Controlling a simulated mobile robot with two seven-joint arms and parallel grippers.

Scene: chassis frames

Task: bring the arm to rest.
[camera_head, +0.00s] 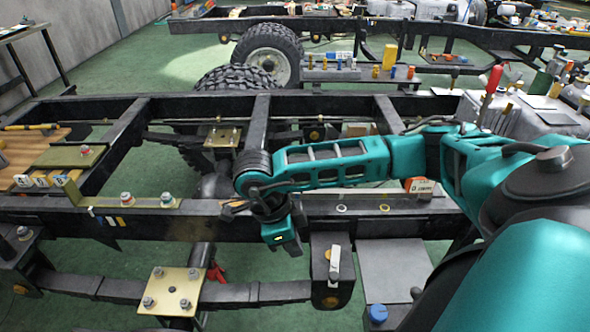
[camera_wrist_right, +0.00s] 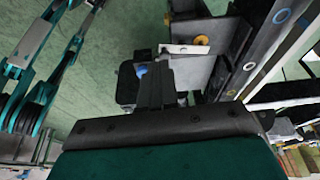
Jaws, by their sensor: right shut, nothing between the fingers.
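My right arm reaches in from the right over the chassis frame (camera_head: 330,230). My right gripper (camera_head: 291,247) hangs at the end of the arm, by the front rail, left of a dark bracket with a light lever. Its fingers are small and dark in the head view. In the right wrist view the gripper (camera_wrist_right: 156,86) shows its fingers together, with nothing between them. My left gripper is not in view.
The bracket (camera_head: 331,288) stands close to the gripper. A gold plate with bolts (camera_head: 171,291) is at lower left. An orange-and-white box (camera_head: 419,186) sits at the rail on the right. Tyres (camera_head: 268,50) stand behind. Green floor shows between the rails.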

